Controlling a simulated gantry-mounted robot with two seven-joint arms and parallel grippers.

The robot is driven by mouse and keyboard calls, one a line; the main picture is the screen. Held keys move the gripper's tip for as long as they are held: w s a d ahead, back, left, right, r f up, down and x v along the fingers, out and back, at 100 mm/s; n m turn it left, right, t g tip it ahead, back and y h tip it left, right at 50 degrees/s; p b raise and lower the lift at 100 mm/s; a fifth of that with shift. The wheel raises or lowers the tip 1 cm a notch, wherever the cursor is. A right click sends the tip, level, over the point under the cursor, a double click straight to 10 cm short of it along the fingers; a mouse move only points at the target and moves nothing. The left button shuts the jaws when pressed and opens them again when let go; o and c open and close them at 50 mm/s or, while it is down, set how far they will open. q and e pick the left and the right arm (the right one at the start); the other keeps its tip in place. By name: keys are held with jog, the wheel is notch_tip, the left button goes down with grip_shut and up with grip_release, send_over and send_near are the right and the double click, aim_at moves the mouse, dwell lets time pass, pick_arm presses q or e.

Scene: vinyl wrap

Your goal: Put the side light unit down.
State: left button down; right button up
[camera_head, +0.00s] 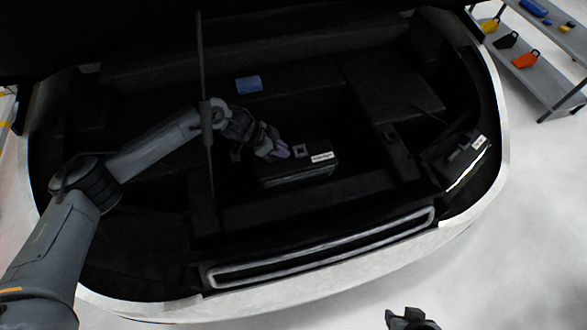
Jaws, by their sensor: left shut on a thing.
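A black box-shaped unit with a white label, which I take to be the side light unit (298,174), is in the middle of the dark open compartment of the car. The fingertips' contact is small and dark. I cannot tell whether the unit's underside touches the compartment floor. My right gripper (410,320) shows only partly at the bottom edge, outside the car, away from the unit; its jaws are unclear.
A similar black labelled unit (462,158) sits at the compartment's right side. A blue block (249,84) lies toward the back. A thin dark upright rod (202,70) stands beside my left forearm. The pale body rim (330,272) borders the front. A shelf (545,75) with coloured items stands at right.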

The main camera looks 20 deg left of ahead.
aim_at(283, 161)
pick_arm(q)
jog(key=f, duration=0.2)
jog(key=f+b, duration=0.1)
jog(key=f, duration=0.1)
jog(key=d+f+b, duration=0.1)
jog(key=shift+s+d+f, duration=0.1)
jog(key=shift+s+f, duration=0.15)
jog(key=shift+f, duration=0.15)
jog(key=shift+f+b, duration=0.65)
jog(key=shift+f, duration=1.7)
jog(key=c, duration=1.5)
grip_release()
jog(key=shift+s+f, duration=0.1)
jog(key=shift+f, duration=0.1)
jog(key=shift+c, duration=0.2)
jog(key=o, duration=0.4)
jog(key=shift+o, duration=0.2)
jog(key=shift+r, duration=0.15)
jog(key=p+v, duration=0.3)
jog(key=v, duration=0.7)
jog(key=shift+p+v, duration=0.3)
jog(key=shift+v, duration=0.7)
